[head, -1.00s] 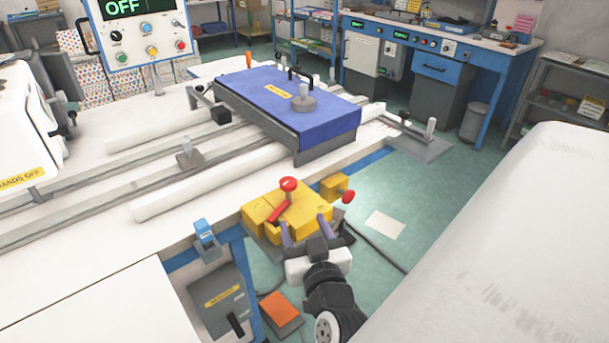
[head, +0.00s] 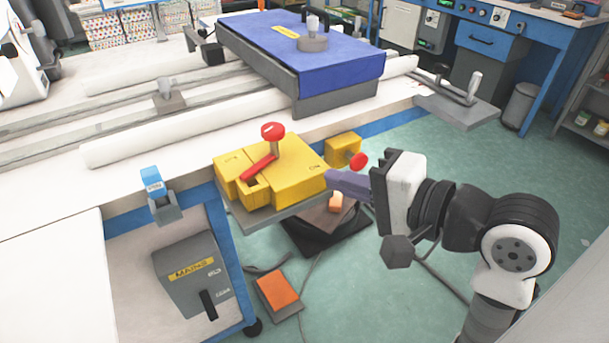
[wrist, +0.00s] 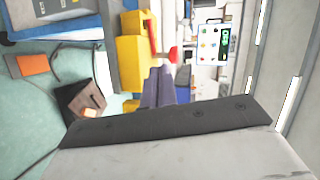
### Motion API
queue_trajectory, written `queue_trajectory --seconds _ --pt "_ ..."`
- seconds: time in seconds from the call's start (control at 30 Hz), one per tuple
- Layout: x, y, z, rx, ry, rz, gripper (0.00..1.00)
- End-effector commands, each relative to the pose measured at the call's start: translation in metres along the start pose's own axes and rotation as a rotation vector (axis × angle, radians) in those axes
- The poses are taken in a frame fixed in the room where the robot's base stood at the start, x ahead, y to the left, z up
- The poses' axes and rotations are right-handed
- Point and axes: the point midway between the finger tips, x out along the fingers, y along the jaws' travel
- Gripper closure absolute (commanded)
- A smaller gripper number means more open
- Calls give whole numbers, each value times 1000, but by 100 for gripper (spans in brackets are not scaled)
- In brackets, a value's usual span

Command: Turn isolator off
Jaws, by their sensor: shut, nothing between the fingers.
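The isolator appears to be the grey box labelled MAINS (head: 190,275) on the bench's side panel, at the lower left of the head view. Its black handle (head: 208,304) is on the lower front and points down, slightly tilted. My gripper (head: 332,181) is to the right of the box and higher in the picture, well apart from it. Its purple fingers are together and empty, pointing left beside the yellow control box. The fingers also show in the wrist view (wrist: 158,85).
The yellow control box (head: 300,165) with a red-topped lever (head: 272,132) and a red side knob (head: 358,161) is close to my fingertips. An orange pedal (head: 279,289) lies on the floor. A blue clamp (head: 153,182) sits on the bench edge above the MAINS box.

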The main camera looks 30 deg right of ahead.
Motion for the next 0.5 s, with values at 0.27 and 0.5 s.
queue_trajectory --seconds 0.27,0.5 --pt "4 12 12 109 -49 74 100" --pt "47 15 15 106 -50 72 100"
